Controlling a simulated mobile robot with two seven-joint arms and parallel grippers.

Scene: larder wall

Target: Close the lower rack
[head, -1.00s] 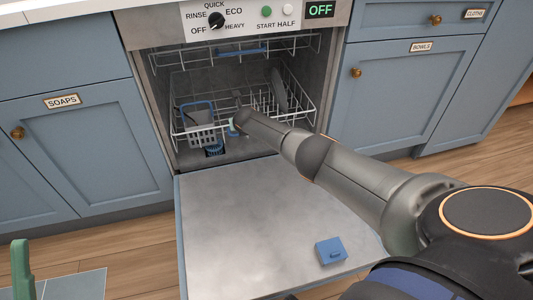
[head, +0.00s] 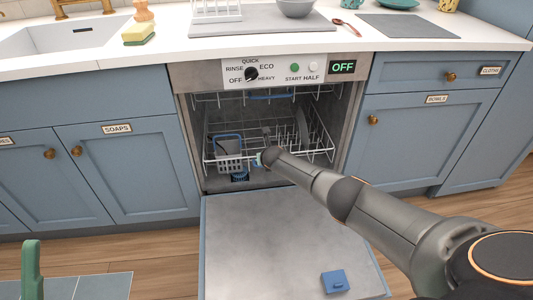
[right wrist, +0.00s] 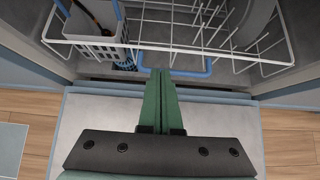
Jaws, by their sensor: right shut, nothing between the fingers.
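The lower rack (head: 312,153) is a white wire rack inside the open dishwasher, its front edge near the opening. It also shows in the right wrist view (right wrist: 232,54). A blue handle (right wrist: 203,72) runs along its front. The rack holds a grey cutlery basket (head: 229,154) with a blue rim and a grey plate (head: 302,125). My right gripper (head: 262,158) is shut and empty at the rack's front. Its green fingertips (right wrist: 160,75) are at the handle; whether they touch it, I cannot tell.
The dishwasher door (head: 265,240) lies folded down below my right arm, with a small blue box (head: 335,281) on it. The upper rack (head: 215,97) is above. Blue cabinets (head: 130,165) flank the opening.

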